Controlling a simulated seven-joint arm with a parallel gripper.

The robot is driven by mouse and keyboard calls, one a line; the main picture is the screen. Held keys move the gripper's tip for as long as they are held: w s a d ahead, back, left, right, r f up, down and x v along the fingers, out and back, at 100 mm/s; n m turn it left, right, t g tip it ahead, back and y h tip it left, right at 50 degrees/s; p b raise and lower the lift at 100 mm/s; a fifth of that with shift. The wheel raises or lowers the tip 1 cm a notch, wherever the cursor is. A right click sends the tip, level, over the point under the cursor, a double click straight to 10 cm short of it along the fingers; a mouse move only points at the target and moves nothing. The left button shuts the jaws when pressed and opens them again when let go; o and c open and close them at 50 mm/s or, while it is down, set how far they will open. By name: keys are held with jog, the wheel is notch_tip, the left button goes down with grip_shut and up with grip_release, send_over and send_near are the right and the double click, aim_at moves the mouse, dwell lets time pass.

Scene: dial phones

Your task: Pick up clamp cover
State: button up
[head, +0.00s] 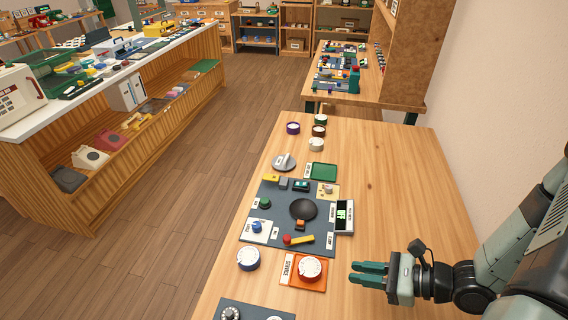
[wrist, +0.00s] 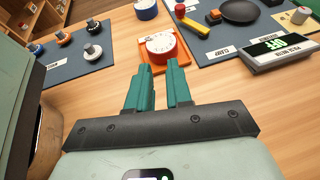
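No part in view is clearly marked as the clamp cover, so I cannot tell for sure which it is. A round white-topped piece with a red rim (head: 310,267) sits on an orange tray (head: 318,287) with a white label that is hard to read. This red-rimmed piece shows in the wrist view (wrist: 162,46) just beyond my fingertips. A yellow bar with a red knob (head: 299,239) lies on the dark mat, near small labels. My gripper (head: 352,273) is open and empty, above the table to the right of the orange tray. Its teal fingers also show in the wrist view (wrist: 159,66).
A blue-rimmed white piece (head: 248,258) stands left of the tray. The dark mat (head: 270,195) holds a black disc (head: 303,209) and several small parts. A display box (head: 344,216) stands at its right edge. The table's right side (head: 400,190) is clear.

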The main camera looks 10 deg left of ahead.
notch_tip(320, 180, up, 34)
jog(key=s+n+h, duration=0.3)
jog(key=n+h, duration=0.9)
jog(key=n, duration=0.7)
jog(key=w+a+r+t, duration=0.1)
jog(key=w+r+t, duration=0.1)
jog(key=w+r, duration=0.15)
send_over(286, 159)
jog(key=s+d, duration=0.1)
jog(key=s, duration=0.2)
notch_tip(286, 159, down, 36)
jog(key=shift+y, duration=0.3)
jog(key=shift+w+x, duration=0.2)
jog(key=shift+x, duration=2.75)
jog(key=shift+r, duration=0.1)
